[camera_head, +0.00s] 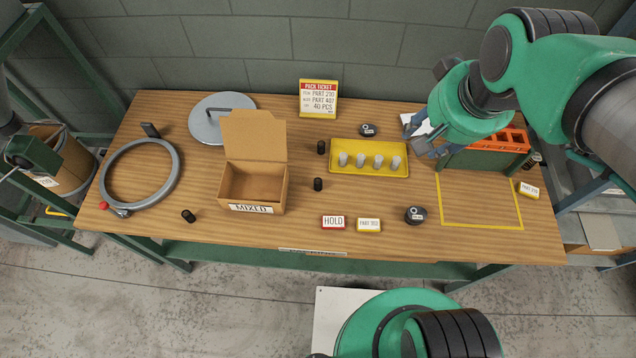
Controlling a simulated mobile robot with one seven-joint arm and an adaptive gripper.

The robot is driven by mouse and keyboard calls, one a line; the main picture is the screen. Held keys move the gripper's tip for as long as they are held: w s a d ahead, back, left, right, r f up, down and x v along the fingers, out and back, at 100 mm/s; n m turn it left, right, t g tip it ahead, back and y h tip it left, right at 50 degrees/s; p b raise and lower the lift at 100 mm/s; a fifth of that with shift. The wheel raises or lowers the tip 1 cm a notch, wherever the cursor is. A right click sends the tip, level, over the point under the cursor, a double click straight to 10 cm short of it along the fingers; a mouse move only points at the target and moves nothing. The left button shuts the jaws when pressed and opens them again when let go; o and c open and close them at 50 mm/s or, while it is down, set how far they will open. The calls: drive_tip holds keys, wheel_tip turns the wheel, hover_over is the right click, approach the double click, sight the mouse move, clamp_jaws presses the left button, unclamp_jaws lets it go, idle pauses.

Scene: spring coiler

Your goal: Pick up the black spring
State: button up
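Several small black coil-like cylinders, which look like black springs, are on the wooden table. One black spring (321,147) stands behind the mixed box's right side, near the yellow tray. A second black spring (318,184) stands between the box and the tray. A third black spring (189,215) appears tipped over near the front left edge.
An open cardboard box (252,190) labelled MIXED stands left of centre. A yellow tray (370,170) holds several pale cylinders. HOLD (333,222) and part labels, dark round spools (416,215), a grey hose ring (140,175) and a pack ticket (318,98) surround it. The yellow-outlined area (480,205) is clear.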

drive_tip(key=w+a+f+g, duration=0.1)
drive_tip(key=w+a+f, duration=0.4)
drive_tip(key=m+g+p, duration=0.2)
drive_tip(key=g, duration=0.1)
hover_over(318, 181)
wheel_tip(318, 181, down, 19)
drive_tip(key=shift+w+a+f, duration=0.1)
drive_tip(key=shift+f, duration=0.05)
drive_tip(key=shift+f, duration=0.1)
drive_tip(key=shift+f+b, duration=0.5)
drive_tip(key=shift+f, duration=3.7)
drive_tip(key=shift+f+b, duration=0.5)
drive_tip(key=shift+f, duration=2.15)
